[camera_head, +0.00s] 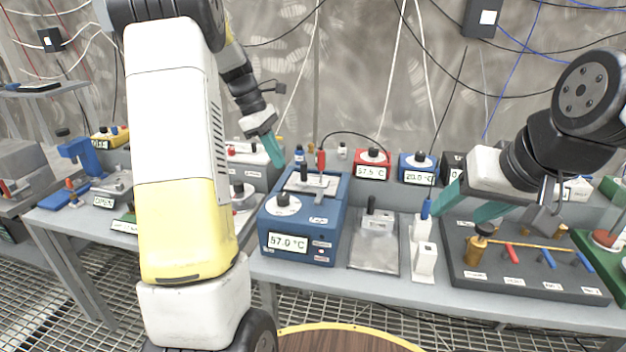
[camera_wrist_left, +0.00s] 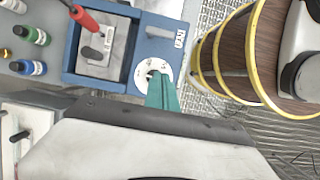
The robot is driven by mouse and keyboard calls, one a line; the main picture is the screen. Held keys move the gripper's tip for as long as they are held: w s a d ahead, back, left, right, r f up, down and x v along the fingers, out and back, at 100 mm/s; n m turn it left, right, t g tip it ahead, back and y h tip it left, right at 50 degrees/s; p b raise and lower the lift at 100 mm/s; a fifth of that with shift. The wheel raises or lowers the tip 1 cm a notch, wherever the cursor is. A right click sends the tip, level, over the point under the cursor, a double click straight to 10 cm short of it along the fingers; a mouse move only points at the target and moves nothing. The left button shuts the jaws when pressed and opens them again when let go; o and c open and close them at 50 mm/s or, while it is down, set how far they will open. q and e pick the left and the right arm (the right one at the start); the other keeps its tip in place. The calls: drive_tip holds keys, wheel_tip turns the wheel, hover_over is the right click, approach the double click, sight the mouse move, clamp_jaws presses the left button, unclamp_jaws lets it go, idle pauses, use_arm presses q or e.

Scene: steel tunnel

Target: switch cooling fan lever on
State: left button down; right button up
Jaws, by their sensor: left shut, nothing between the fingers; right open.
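No label reading "cooling fan" is legible to me. A black upright lever (camera_head: 371,205) stands on a small steel box with a grey plate (camera_head: 374,255), right of the blue heater box (camera_head: 296,247) that reads 57.0 °C. My left gripper (camera_head: 275,150) is shut and empty, above and behind the blue box's left side. In the left wrist view its teal fingertips (camera_wrist_left: 163,90) overlap the edge of the white dial (camera_wrist_left: 152,75); contact cannot be told. My right gripper (camera_head: 468,203) is open and empty, over the white stand and the dark valve board.
The blue box carries a red-handled probe (camera_head: 321,160) in its top. The valve board (camera_head: 525,272) has red and blue handles. A white stand (camera_head: 424,255) is under my right gripper. Red (camera_head: 373,164) and blue (camera_head: 418,167) display boxes stand behind. A wooden barrel (camera_wrist_left: 235,55) is beside the bench.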

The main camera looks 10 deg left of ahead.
use_arm(q)
approach(307, 210)
drive_tip(key=shift+a+f, duration=0.15)
drive_tip(key=shift+f, duration=0.45)
drive_tip(key=shift+a+f, duration=0.2)
drive_tip(key=shift+f, duration=0.4)
drive_tip(key=d, duration=0.3)
drive_tip(key=shift+s+d+f, duration=0.1)
drive_tip(key=shift+f, duration=0.25)
drive_tip(key=shift+d, duration=0.5)
drive_tip(key=shift+d, duration=0.1)
